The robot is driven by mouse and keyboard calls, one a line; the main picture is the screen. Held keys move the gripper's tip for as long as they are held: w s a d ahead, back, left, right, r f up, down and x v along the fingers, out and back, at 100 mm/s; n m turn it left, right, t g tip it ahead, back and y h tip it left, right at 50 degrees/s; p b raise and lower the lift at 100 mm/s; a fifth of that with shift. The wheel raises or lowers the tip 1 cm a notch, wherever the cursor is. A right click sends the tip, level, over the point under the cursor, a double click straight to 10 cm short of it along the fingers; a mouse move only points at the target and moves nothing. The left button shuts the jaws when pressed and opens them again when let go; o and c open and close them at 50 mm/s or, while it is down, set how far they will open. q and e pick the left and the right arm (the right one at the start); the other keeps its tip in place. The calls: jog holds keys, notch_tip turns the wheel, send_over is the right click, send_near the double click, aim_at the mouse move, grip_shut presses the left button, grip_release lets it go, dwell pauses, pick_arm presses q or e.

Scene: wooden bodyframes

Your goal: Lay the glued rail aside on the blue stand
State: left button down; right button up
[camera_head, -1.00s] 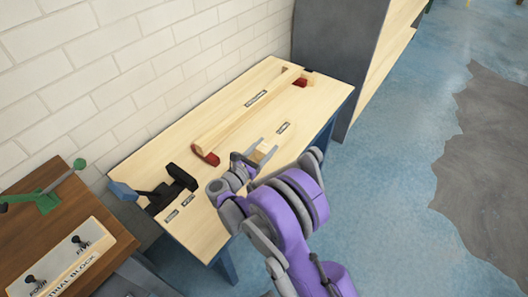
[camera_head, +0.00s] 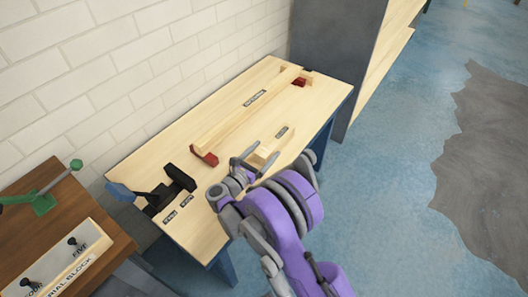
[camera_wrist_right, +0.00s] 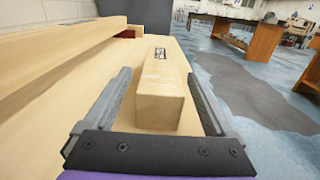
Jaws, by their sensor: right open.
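A long pale wooden rail (camera_head: 240,115) lies along the workbench, its ends at red supports (camera_head: 205,157). I cannot tell whether it is glued. A shorter pale wooden piece (camera_wrist_right: 160,98) lies on the bench top, with small white marks on its upper face. My right gripper (camera_head: 255,158) is open over the near end of this shorter piece. In the right wrist view its fingers (camera_wrist_right: 158,100) stand on either side of the piece, with gaps visible. No separate blue stand is clear; the workbench (camera_head: 150,165) has blue legs. My left gripper is out of view.
A black and blue clamp (camera_head: 165,188) sits at the bench's left end. A brown table (camera_head: 60,185) with a green tool (camera_head: 42,204) and a labelled block (camera_head: 65,262) stands at left. A grey cabinet (camera_head: 335,60) stands beyond the bench. Blue floor at right is open.

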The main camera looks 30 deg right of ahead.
jog(key=shift+a+r, duration=0.1)
jog(key=shift+r, duration=0.15)
jog(key=p+v, duration=0.1)
jog(key=v, duration=1)
jog(key=shift+s+a+f, duration=0.1)
jog(key=shift+a, duration=0.1)
jog(key=shift+a+r+n+t, duration=0.15)
jog(key=shift+r+n+t, duration=0.15)
jog(key=w+a+r+n+t+y, duration=0.1)
jog(key=w+r+n+t+y, duration=0.3)
jog(key=r+n+t, duration=0.45)
jog(key=w+a+r+n+t+y, duration=0.1)
jog(key=a+r+n+y, duration=0.3)
jog(key=n, duration=0.5)
jog(key=a+r+n+t+y, duration=0.1)
jog(key=a+r+n+y, duration=0.25)
jog(key=n+y, duration=0.45)
jog(key=s+d+f+n+g, duration=0.1)
jog(key=s+f+n+g, duration=0.3)
jog(key=s+n, duration=0.3)
jog(key=s+d+f+n+g, duration=0.2)
jog(key=s+f+n+g, duration=0.3)
jog(key=s, duration=0.8)
jog(key=s+d+f+n+g, duration=0.1)
jog(key=s+f+n+g, duration=0.3)
jog(key=s+n, duration=0.7)
jog(key=shift+d+f+y, duration=0.3)
jog(key=shift+f, duration=0.6)
